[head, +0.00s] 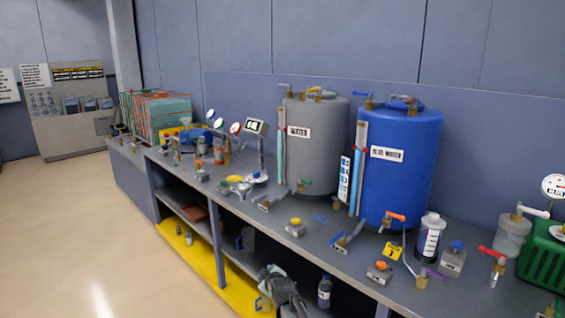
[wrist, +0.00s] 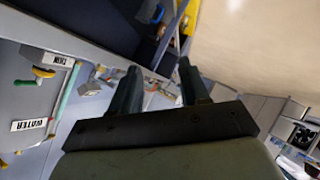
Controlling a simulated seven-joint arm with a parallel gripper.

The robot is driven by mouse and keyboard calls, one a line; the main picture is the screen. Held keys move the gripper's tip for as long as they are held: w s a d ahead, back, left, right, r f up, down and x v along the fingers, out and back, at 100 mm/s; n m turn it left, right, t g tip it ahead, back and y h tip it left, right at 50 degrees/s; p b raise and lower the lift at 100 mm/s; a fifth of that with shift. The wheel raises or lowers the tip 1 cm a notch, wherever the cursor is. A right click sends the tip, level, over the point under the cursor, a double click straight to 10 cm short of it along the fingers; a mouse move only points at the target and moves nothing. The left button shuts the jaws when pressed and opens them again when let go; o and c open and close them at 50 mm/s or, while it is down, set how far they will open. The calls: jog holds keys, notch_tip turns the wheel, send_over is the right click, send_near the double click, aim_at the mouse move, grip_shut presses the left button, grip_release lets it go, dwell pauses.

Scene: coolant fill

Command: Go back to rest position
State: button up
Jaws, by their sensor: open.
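My gripper (wrist: 160,82) shows in the wrist view with its two dark fingers spread apart and nothing between them. It is clear of the bench, with the tilted room behind it. The grey WATER tank (head: 316,150) and the blue tank (head: 398,165) stand upright on the grey bench (head: 330,225) in the head view. The grey tank (wrist: 20,105) also shows tilted at the left of the wrist view.
Valves and small button boxes line the bench front, such as one with an orange button (head: 379,271). A bottle (head: 324,292) stands on the lower shelf. The floor (head: 90,230) at left is open.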

jog(key=s+d+f+m+g+h, duration=0.1)
jog(key=s+d+f+m+g, duration=0.2)
jog(key=s+f, duration=0.55)
jog(key=s+d+f+g+h, duration=0.1)
jog(key=s+d+f+g, duration=0.1)
jog(key=s+d+f, duration=0.6)
jog(key=s+d+f+m+g+h, duration=0.1)
jog(key=s+d+f+m+g, duration=0.15)
jog(key=s+f, duration=0.55)
jog(key=s+d+f+m+g, duration=0.2)
jog(key=s+d+f+g, duration=0.1)
jog(key=s, duration=0.8)
jog(key=s+d+f+m+g, duration=0.2)
jog(key=s+d+f+g, duration=0.1)
jog(key=s, duration=0.8)
jog(key=s+d+f+m+g, duration=0.2)
jog(key=s+f+g, duration=0.3)
jog(key=s, duration=0.7)
jog(key=shift+d+h, duration=0.4)
jog(key=shift+d, duration=0.25)
